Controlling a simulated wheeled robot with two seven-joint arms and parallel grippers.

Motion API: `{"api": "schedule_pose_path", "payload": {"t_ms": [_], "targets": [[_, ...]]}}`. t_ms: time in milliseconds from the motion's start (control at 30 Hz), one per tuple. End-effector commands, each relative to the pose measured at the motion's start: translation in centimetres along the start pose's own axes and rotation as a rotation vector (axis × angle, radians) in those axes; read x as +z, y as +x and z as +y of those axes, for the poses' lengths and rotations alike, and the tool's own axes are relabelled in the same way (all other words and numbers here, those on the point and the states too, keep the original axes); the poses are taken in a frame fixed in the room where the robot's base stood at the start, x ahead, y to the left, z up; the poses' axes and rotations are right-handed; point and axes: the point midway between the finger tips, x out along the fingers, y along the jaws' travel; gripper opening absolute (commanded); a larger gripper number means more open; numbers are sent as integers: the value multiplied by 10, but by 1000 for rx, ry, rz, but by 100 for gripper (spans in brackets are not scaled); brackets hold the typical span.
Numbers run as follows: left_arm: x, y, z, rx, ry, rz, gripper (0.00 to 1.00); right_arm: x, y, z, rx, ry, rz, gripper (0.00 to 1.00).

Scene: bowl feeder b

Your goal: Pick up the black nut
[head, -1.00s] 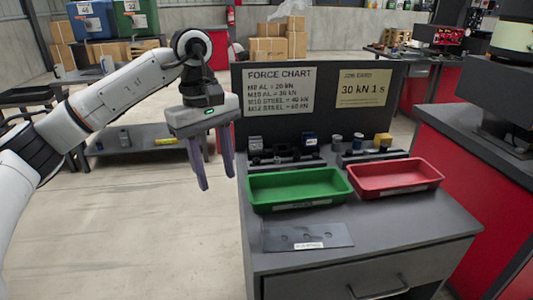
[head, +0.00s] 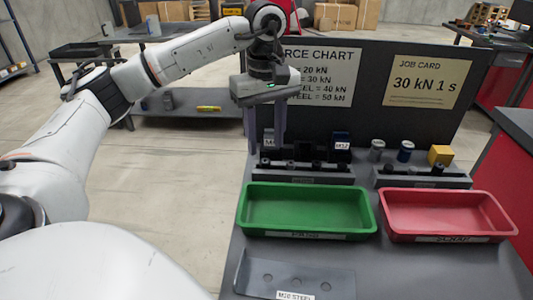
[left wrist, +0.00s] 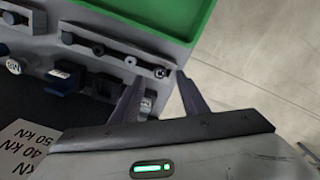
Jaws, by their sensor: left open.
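My left gripper (head: 266,150) is open and empty, fingers pointing down, at the left end of the left grey rack (head: 305,177). In the left wrist view the fingertips (left wrist: 158,80) are close to the end of that rack. Several small dark pieces sit in a row on it, one at the end near the fingers (left wrist: 160,72) and another farther along (left wrist: 67,38). They look alike at this size, and I cannot tell which is the black nut. My right gripper is not in view.
A green tray (head: 245,222) and a red tray (head: 388,225) stand in front of the racks. Labelled blocks, one blue (head: 340,143), stand behind the left rack. A yellow block (head: 440,154) is at right. The dark chart board (head: 372,75) rises behind.

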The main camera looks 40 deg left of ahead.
Motion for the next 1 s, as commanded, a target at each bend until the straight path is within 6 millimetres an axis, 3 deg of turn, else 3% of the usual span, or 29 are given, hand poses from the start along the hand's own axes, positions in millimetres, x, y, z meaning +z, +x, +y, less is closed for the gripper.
{"api": "schedule_pose_path", "payload": {"t_ms": [300,633,867,1000], "targets": [[-7,43,-1,-3,-1,-1,41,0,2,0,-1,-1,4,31],[-7,51,-1,0,-1,0,41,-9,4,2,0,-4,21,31],[-7,51,-1,0,0,-1,4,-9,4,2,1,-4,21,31],[-7,50,0,0,0,-1,0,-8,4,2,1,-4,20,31]]}}
